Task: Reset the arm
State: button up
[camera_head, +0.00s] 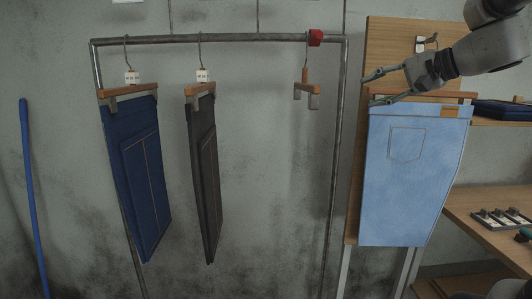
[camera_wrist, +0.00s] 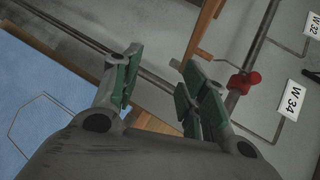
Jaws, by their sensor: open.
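My gripper (camera_head: 374,88) is at the upper right in the head view, in front of the wooden board (camera_head: 376,38) and by the top of the light blue jeans panel (camera_head: 415,190). Its two fingers point left, are spread apart and hold nothing. In the wrist view my gripper (camera_wrist: 157,62) shows green pads with an empty gap between them. The light blue panel (camera_wrist: 35,105) lies at the left of that view. In the head view the panel hangs in front of the board, with a wooden bar (camera_head: 455,95) along its top.
A metal rail (camera_head: 220,38) carries a dark blue panel (camera_head: 140,180), a dark grey panel (camera_head: 204,175) and an empty clip hanger (camera_head: 307,88) near a red stop (camera_head: 315,37). A wooden shelf (camera_head: 465,207) with small parts stands at right. A blue pole (camera_head: 30,190) stands far left.

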jog(key=s+d+f+n+g+h, duration=0.3)
jog(key=s+f+n+h, duration=0.1)
jog(key=s+f, duration=0.6)
jog(key=s+d+f+n+g+h, duration=0.2)
jog(key=s+d+f+n+h, duration=0.2)
jog(key=s+f, duration=0.5)
jog(key=s, duration=0.4)
jog(key=shift+s+d+f+n+g+h, duration=0.25)
jog(key=shift+f+n+g+h, duration=0.05)
jog(key=shift+f+g+h, duration=0.1)
dwell(1.1)
